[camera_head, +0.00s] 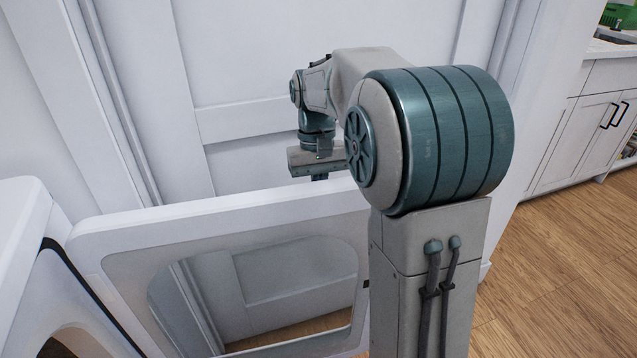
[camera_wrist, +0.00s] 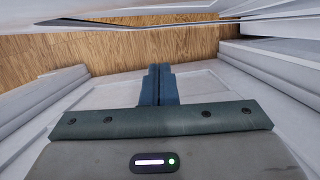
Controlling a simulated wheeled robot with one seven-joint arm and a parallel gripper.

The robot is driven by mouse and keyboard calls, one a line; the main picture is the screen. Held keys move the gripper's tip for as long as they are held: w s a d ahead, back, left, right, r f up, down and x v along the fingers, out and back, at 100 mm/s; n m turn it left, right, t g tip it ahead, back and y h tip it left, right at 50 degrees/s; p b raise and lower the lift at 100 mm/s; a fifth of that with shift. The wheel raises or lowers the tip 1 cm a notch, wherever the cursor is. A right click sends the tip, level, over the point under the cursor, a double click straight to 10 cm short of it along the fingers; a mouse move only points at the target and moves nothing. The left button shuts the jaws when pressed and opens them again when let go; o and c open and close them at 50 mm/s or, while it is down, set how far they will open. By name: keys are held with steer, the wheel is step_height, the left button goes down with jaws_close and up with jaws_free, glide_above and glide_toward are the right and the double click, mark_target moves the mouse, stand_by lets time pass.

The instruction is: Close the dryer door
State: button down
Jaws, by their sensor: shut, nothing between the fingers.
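My gripper (camera_head: 319,178) is above and just behind the door's top edge, between the door and the white wall. In the wrist view my gripper (camera_wrist: 159,70) points downward with its blue fingers shut together and nothing between them. A white edge, probably the door, runs across the top of the wrist view. I cannot tell whether the fingers touch the door.
A white panelled wall (camera_head: 255,115) stands close behind the door and my arm. The wooden floor (camera_head: 570,250) is open to the right. White cabinets (camera_head: 575,140) with black handles stand at the far right.

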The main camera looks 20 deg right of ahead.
mark_target(326, 219)
steer(key=shift+s+a+f+b, duration=0.1)
steer(key=shift+s+f+b, duration=0.25)
steer(key=shift+s, duration=0.4)
steer(key=shift+s+d+f+b, duration=0.1)
steer(key=shift+s+f+b, duration=0.2)
steer(key=shift+s, duration=0.5)
steer(key=shift+s+a+f+b, duration=0.1)
steer(key=shift+s+f+b, duration=0.25)
steer(key=shift+s, duration=0.4)
steer(key=shift+a, duration=0.1)
